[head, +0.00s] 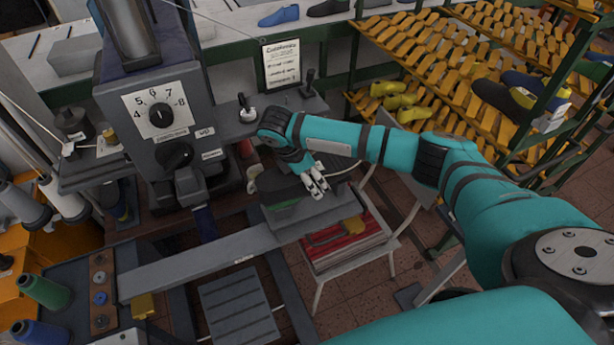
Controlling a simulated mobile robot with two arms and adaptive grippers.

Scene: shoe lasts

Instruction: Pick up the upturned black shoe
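My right arm reaches in from the right, and its gripper (317,188) points down over the grey work surface of the machine. Its light fingers look parted, with nothing visible between them. A dark upturned shoe (276,184), with green showing at its lower edge, lies just left of the fingers. The gap between the fingers and the shoe is too small to judge, so I cannot tell if they touch. My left gripper is not in view.
The grey machine with a dial (162,117) stands close on the left. A small stand with red material (347,243) is below the gripper. A yellow slatted rack (430,62) with several shoes is at the back right. A control lever (247,108) stands behind the shoe.

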